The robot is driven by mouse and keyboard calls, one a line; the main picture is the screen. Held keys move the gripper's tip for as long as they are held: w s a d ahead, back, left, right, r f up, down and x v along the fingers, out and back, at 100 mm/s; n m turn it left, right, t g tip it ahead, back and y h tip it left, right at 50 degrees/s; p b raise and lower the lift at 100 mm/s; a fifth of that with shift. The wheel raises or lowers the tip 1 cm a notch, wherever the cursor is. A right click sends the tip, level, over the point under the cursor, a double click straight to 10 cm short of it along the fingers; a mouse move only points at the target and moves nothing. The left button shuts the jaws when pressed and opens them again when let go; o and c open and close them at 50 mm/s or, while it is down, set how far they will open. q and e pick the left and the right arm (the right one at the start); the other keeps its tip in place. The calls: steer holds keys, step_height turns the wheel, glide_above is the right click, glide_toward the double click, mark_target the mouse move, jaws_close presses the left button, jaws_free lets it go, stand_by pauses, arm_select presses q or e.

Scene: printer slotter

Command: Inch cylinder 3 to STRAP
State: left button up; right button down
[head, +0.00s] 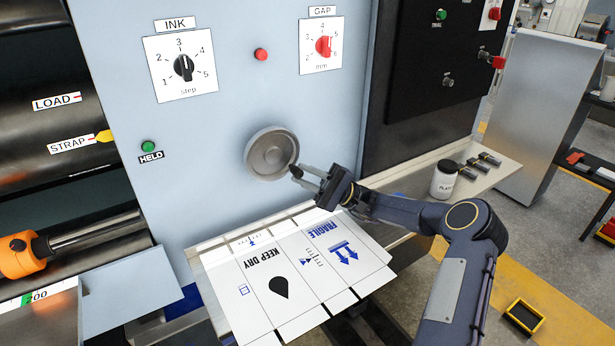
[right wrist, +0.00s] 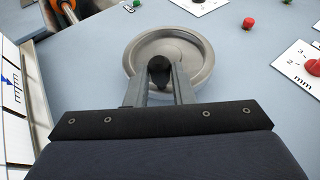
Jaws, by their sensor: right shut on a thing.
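A grey round handwheel (head: 271,153) sits on the pale blue machine panel; it also shows in the right wrist view (right wrist: 196,48). My right gripper (head: 297,173) is at the wheel's lower right edge, its fingers shut on the wheel's dark knob (right wrist: 159,70). At the left, a dark cylinder carries a STRAP label (head: 70,144) with a yellow pointer (head: 104,136) at its right end. A LOAD label (head: 56,101) is on the dark cylinder part above. No number 3 shows on a cylinder. My left gripper is not in view.
A green HELD lamp (head: 148,146), an INK dial (head: 183,68), a red button (head: 261,55) and a red GAP dial (head: 324,46) are on the panel. Printed cardboard (head: 325,270) lies below the wheel. A white jar (head: 444,180) stands on the right ledge.

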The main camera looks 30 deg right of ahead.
steer(key=shift+f, duration=0.15)
steer(key=c, duration=1.3)
jaws_free()
steer(key=shift+a, duration=0.1)
steer(key=shift+o, duration=0.2)
steer(key=s+a+r, duration=0.3)
steer(key=s+r, duration=0.3)
steer(key=s+a+r, duration=0.3)
steer(key=s+r, duration=0.3)
steer(key=r, duration=0.1)
steer(key=shift+s+a, duration=0.2)
steer(key=shift+a, duration=0.1)
